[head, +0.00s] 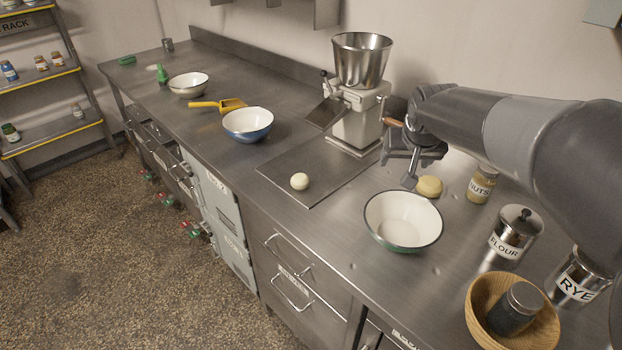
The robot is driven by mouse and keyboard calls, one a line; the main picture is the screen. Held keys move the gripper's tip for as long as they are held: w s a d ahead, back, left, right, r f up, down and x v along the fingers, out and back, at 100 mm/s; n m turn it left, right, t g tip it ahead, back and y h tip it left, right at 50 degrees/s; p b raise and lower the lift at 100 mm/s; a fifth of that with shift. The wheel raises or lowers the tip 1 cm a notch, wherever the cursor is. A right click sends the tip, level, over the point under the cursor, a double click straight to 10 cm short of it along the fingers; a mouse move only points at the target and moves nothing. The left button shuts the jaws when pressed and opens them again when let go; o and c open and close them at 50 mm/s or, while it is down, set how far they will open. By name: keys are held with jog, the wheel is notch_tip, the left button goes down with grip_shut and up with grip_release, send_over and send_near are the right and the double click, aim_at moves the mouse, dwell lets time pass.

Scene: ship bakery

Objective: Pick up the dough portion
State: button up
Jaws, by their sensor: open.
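A pale, round dough portion (299,181) sits on the flat metal sheet (322,162) on the counter, near its front left part. My gripper (398,168) is open and empty, up to the right of the sheet, well apart from the dough portion. A yellowish rounded lump (430,187) lies on the counter just beside my gripper's fingers; I cannot tell what it is or whether they touch it.
A hopper machine (360,95) stands behind the sheet. A white bowl with a green outside (403,222) stands in front of my gripper. Jars, a flour canister (515,232) and a wooden bowl (480,305) crowd the right. A blue bowl (248,124) and yellow scoop (225,104) lie left.

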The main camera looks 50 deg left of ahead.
jog(key=s+a+f+n, duration=0.1)
jog(key=a+f, duration=0.1)
jog(key=a, duration=0.3)
jog(key=s+a+f, duration=0.2)
jog(key=a, duration=0.4)
jog(key=n+g+y, duration=0.1)
jog(key=n, duration=0.1)
send_near(300, 176)
jog(key=x, duration=0.4)
jog(key=shift+s+d+f, duration=0.15)
jog(key=shift+d+f, duration=0.05)
jog(key=shift+f, duration=0.1)
jog(key=shift+x, duration=3.1)
jog(key=shift+a+r, duration=0.15)
jog(key=c, duration=1.1)
